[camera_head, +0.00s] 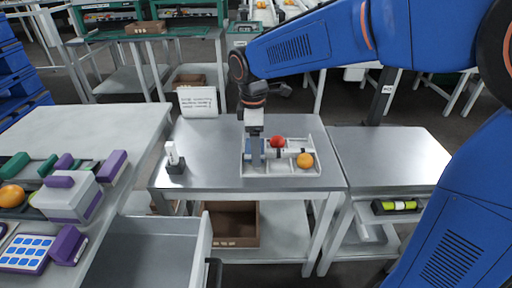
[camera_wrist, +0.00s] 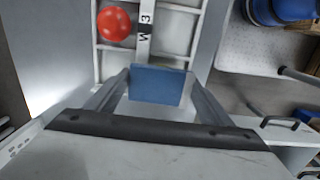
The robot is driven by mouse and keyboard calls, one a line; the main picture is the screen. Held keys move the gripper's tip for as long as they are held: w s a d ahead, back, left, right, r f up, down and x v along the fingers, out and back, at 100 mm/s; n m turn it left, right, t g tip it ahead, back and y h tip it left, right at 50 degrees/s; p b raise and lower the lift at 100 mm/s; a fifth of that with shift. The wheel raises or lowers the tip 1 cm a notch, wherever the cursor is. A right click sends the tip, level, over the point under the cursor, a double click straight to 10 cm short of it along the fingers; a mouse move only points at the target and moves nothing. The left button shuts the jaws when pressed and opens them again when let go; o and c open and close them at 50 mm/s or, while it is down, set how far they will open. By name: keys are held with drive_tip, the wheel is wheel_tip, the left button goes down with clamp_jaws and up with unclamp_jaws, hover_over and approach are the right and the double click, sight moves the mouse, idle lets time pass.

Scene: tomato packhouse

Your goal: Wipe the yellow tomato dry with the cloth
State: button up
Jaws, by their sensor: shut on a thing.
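My gripper (camera_head: 255,150) is over the left part of a white divided tray (camera_head: 283,173) on the steel table. It is shut on a flat blue cloth (camera_wrist: 158,85), which shows between the two fingers in the wrist view; a blue patch of it also shows beside the fingers in the head view. The yellow tomato, orange-yellow here (camera_head: 305,160), sits in the right part of the tray, apart from the cloth. It is not seen in the wrist view. A red tomato (camera_head: 277,141) lies in the back part of the tray and also shows in the wrist view (camera_wrist: 113,23).
A small white device on a dark base (camera_head: 175,160) stands at the table's left. A white sign (camera_head: 198,101) stands at the back edge. Another orange fruit (camera_head: 11,196) and purple and green blocks are on the left bench. The steel table's front left is clear.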

drive_tip(key=shift+s+f, duration=0.15)
drive_tip(key=shift+s, duration=0.05)
drive_tip(key=shift+s, duration=1.15)
drive_tip(key=shift+w, duration=0.1)
drive_tip(key=shift+w, duration=1.25)
drive_tip(key=shift+s, duration=0.2)
drive_tip(key=shift+s, duration=1.2)
drive_tip(key=shift+w, duration=0.25)
drive_tip(key=shift+w, duration=1.15)
